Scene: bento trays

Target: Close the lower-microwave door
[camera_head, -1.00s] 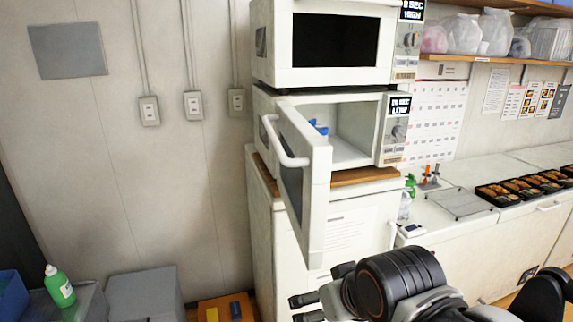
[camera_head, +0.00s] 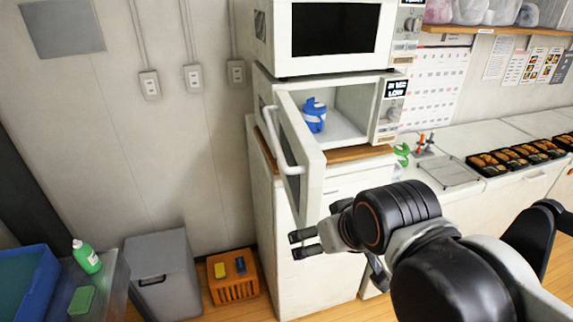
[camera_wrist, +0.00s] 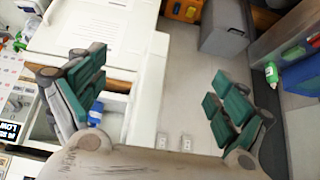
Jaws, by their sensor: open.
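The lower microwave (camera_head: 388,112) is white and stands below an upper white microwave. Its door (camera_head: 312,185) is wide open, swung out toward me, with a curved white handle (camera_head: 282,148) on its left face. A blue cup-like container (camera_head: 315,115) sits inside the cavity. My gripper (camera_head: 298,243) is open and empty, just below and beside the door's lower end; I cannot tell if it touches. In the wrist view, its green-padded fingers (camera_wrist: 155,95) are spread apart, with the door's white edge (camera_wrist: 148,90) between them and the blue container (camera_wrist: 95,115) partly behind the left finger.
The upper microwave (camera_head: 335,60) is shut. A white cabinet (camera_head: 345,200) carries both. A grey bin (camera_head: 160,270) and an orange crate (camera_head: 233,285) stand on the floor at the left. A counter with food trays (camera_head: 520,158) runs right.

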